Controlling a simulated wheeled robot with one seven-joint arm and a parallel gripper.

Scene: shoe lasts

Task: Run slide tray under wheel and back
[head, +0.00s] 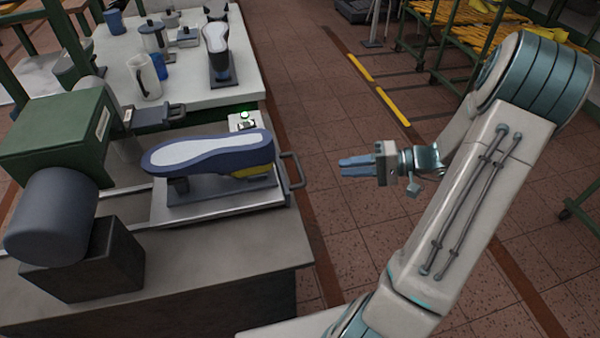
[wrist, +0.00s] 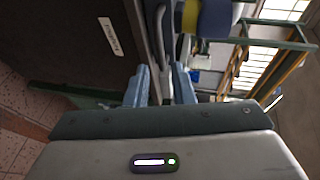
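The slide tray (head: 230,204) is a flat pale plate on rails on the bench, with a handle (head: 293,170) at its right end. A blue shoe last with a pale sole face (head: 215,152) is mounted on it. My gripper (head: 345,165) is open and empty, to the right of the handle with a gap between them, its blue fingers pointing left. In the wrist view the handle (wrist: 164,45) shows ahead, between the two blue fingers (wrist: 160,82). The green machine housing (head: 55,125) stands left of the tray; which part is the wheel I cannot tell.
Behind is a white table (head: 200,92) with a jug (head: 144,76), cups and another shoe last (head: 217,50). A small box with a green light (head: 244,120) sits beyond the tray. Open tiled floor (head: 340,220) lies right of the bench; racks stand at the back right.

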